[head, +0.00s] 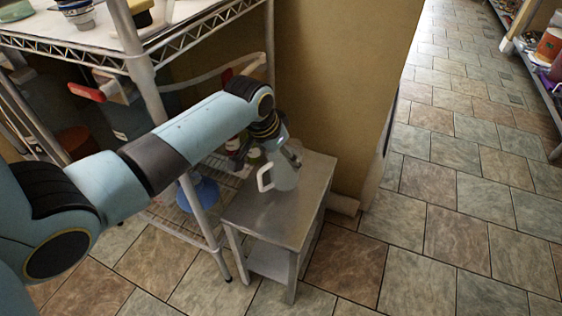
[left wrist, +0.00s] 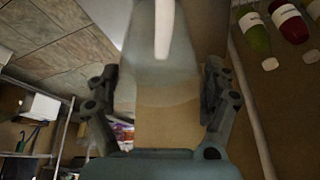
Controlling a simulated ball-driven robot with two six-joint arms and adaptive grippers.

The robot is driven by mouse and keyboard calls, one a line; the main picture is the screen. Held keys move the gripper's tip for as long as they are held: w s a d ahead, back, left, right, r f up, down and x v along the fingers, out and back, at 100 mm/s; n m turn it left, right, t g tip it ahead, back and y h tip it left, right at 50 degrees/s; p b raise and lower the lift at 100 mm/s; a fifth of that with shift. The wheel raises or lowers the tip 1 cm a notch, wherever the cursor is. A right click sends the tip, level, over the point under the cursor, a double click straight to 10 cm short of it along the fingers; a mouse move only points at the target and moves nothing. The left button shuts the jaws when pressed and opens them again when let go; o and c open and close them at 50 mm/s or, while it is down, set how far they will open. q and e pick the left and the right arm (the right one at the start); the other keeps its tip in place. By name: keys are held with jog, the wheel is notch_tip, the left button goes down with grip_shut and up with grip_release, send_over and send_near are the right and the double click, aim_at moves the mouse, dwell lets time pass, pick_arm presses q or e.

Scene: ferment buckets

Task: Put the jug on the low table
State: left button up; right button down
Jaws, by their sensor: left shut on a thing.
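The jug (head: 285,176) is translucent pale grey with a white handle, which points left in the head view. My left gripper (head: 267,150) is shut on its upper part. In the left wrist view the jug (left wrist: 163,75) sits between the two fingers of the left gripper (left wrist: 160,88), with its white handle at the top. The low table (head: 262,218) is a small metal stand with a flat top. The jug appears upright over the back part of that top; I cannot tell whether its base touches. My right gripper is not in view.
A metal shelf rack (head: 150,88) stands close on the left, with a blue rounded item (head: 198,193) on its low wire shelf. A tan wall (head: 335,90) rises behind the table. The table's front top is bare. Open tiled floor (head: 440,225) lies to the right.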

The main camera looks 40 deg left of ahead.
pick_arm(q)
notch_tip(320, 180, down, 2)
jog(key=shift+f+b, duration=0.15)
jog(key=shift+b, duration=0.15)
jog(key=o, duration=1.4)
jog(key=shift+c, duration=0.2)
jog(key=shift+o, duration=1.1)
jog(key=p+v, duration=0.4)
jog(key=v, duration=0.7)
jog(key=shift+s+r, duration=0.2)
jog(key=shift+r, duration=0.4)
